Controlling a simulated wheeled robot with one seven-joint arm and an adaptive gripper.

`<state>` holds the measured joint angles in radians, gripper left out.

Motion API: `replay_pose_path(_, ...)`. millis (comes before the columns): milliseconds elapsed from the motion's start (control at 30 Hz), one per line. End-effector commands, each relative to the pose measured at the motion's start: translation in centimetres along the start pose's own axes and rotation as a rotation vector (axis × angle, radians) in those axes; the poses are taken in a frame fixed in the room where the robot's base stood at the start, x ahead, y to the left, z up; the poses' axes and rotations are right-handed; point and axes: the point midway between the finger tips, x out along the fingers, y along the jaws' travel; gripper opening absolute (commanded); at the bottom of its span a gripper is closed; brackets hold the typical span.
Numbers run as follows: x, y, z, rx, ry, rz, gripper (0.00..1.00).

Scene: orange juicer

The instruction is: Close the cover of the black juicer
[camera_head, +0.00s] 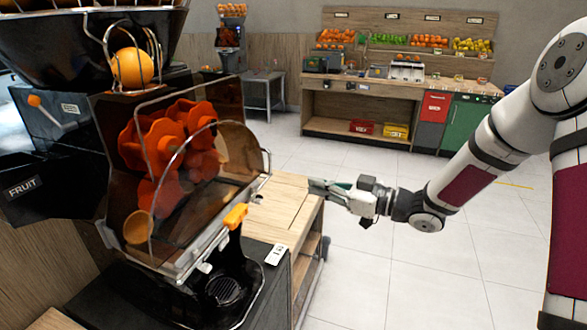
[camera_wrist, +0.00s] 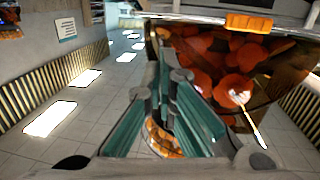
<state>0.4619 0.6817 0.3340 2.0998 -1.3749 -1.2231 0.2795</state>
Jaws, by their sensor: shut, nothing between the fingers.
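The black juicer (camera_head: 75,125) fills the left of the head view. Its see-through brown cover (camera_head: 190,225) is in front of the orange-red pressing drums (camera_head: 170,140). An orange tab (camera_head: 236,215) sits on the cover's lower edge. How far the cover stands from the body is hard to tell. My gripper (camera_head: 314,185) is to the right of the cover, apart from it, pointing left with its fingers together and empty. In the wrist view, the cover (camera_wrist: 235,75) and its orange tab (camera_wrist: 248,22) are at the upper right, beyond the fingers (camera_wrist: 166,62).
A wooden counter (camera_head: 285,195) is below my gripper and beside the juicer. A small card (camera_head: 274,254) lies near its dark front part. An orange (camera_head: 132,67) sits in the top feeder. A fruit stand (camera_head: 400,90) is far behind. Open tiled floor lies between.

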Motion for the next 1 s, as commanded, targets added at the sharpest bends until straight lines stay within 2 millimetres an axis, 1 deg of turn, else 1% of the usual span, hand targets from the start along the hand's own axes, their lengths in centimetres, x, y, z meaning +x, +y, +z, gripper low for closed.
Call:
replay_pose_path(33,0.0,-1.4,-0.4,0.023,0.022,-0.032,0.0)
replay_pose_path(100,0.0,-2.6,-0.8,0.042,0.044,-0.059,0.0)
replay_pose_path(167,0.2,-3.0,-1.0,0.049,0.053,-0.07,0.0)
replay_pose_path(267,1.0,-3.1,-1.0,0.051,0.055,-0.073,0.0)
replay_pose_path(367,2.5,-3.2,-1.1,0.05,0.054,-0.073,0.0)
replay_pose_path(700,9.1,-3.6,-1.4,0.048,0.053,-0.071,0.0)
replay_pose_path(800,10.8,-3.7,-1.6,0.048,0.053,-0.07,0.0)
replay_pose_path(900,12.2,-3.8,-1.7,0.048,0.054,-0.069,0.0)
replay_pose_path(1000,13.1,-3.7,-1.7,0.048,0.053,-0.067,0.0)
